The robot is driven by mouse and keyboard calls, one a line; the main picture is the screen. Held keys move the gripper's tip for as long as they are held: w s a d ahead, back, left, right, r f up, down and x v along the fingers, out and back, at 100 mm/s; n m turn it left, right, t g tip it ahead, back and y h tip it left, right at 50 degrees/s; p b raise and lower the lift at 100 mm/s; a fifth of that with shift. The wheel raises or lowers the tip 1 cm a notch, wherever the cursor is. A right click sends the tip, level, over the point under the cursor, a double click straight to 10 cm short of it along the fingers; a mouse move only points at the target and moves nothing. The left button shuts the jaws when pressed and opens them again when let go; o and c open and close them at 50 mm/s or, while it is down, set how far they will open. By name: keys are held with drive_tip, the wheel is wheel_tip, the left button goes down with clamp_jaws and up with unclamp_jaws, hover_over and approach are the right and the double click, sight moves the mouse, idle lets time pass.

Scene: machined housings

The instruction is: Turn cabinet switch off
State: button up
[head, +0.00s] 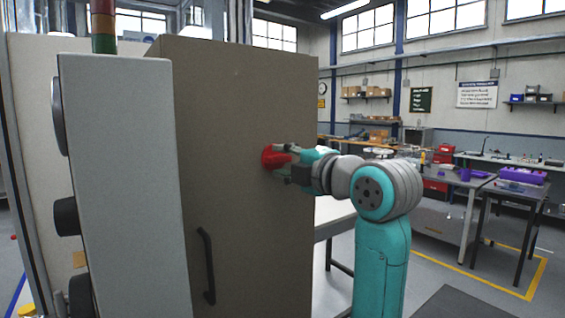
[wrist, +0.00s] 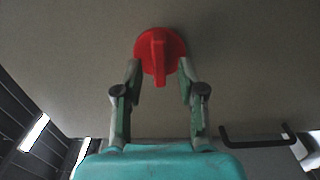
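The red rotary switch (head: 268,158) sits on the upper part of the brown cabinet door (head: 245,100). In the wrist view, the switch (wrist: 159,50) is a round red disc with a raised grip bar, which looks upright in that picture. My gripper (head: 283,162) is at the switch, facing the door. In the wrist view, my gripper (wrist: 160,75) has one finger on each side of the grip bar, with gaps between the fingers and the bar. Whether the fingertips touch the disc's rim or the door cannot be told.
A black door handle (head: 206,265) stands out lower on the door; it also shows in the wrist view (wrist: 255,140). A grey panel (head: 125,190) with black knobs stands at left. Workbenches (head: 510,190) stand behind my arm at right.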

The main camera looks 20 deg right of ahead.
drive_tip(key=v, duration=1.1)
drive_tip(key=shift+s, duration=0.2)
